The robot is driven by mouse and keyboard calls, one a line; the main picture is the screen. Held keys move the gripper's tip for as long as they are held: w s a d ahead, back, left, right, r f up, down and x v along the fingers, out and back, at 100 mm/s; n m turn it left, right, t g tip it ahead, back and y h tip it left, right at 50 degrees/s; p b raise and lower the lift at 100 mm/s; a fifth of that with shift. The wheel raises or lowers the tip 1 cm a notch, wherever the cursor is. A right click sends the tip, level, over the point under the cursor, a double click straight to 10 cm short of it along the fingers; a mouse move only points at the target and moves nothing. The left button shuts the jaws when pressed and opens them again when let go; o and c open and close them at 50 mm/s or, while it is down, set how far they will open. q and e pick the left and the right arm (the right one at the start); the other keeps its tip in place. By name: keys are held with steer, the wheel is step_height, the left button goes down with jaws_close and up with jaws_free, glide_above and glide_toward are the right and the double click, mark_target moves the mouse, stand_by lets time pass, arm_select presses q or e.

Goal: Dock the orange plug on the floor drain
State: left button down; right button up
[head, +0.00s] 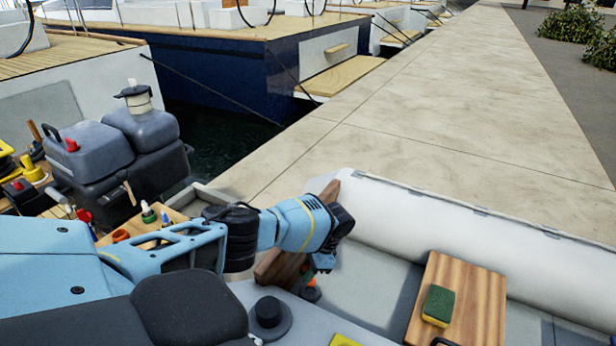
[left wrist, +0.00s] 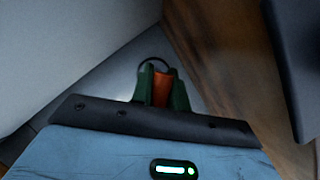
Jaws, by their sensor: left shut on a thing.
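My left gripper (head: 307,271) reaches down into the dinghy beside a wooden board. In the left wrist view its green fingers (left wrist: 161,91) are shut on the orange plug (left wrist: 162,88). The plug shows in the head view as a small orange spot (head: 311,283) low under the gripper, mostly hidden by the fingers. A dark ring (left wrist: 153,62) shows just beyond the fingertips; I cannot tell whether it belongs to the drain or the plug. A small dark round shape (head: 311,294) lies just below the plug in the head view. Whether they touch is hidden. My right gripper is not in view.
A wooden board (head: 280,266) stands close beside the gripper, and the white dinghy tube (head: 440,220) lies beyond it. A wooden seat (head: 470,292) with a green sponge (head: 438,305) is at right. Grey jerrycans (head: 92,150) and a tray of small bottles (head: 150,228) are at left.

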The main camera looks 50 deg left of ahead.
arm_select(q)
step_height(320, 180, down, 3)
steer(key=shift+s+f+b, duration=0.1)
steer(key=shift+f+b, duration=0.05)
steer(key=shift+b, duration=0.45)
steer(key=shift+f, duration=0.3)
steer(key=shift+r, duration=0.1)
steer(key=shift+f, duration=0.2)
steer(key=c, duration=1.5)
jaws_free()
steer(key=shift+o, duration=0.7)
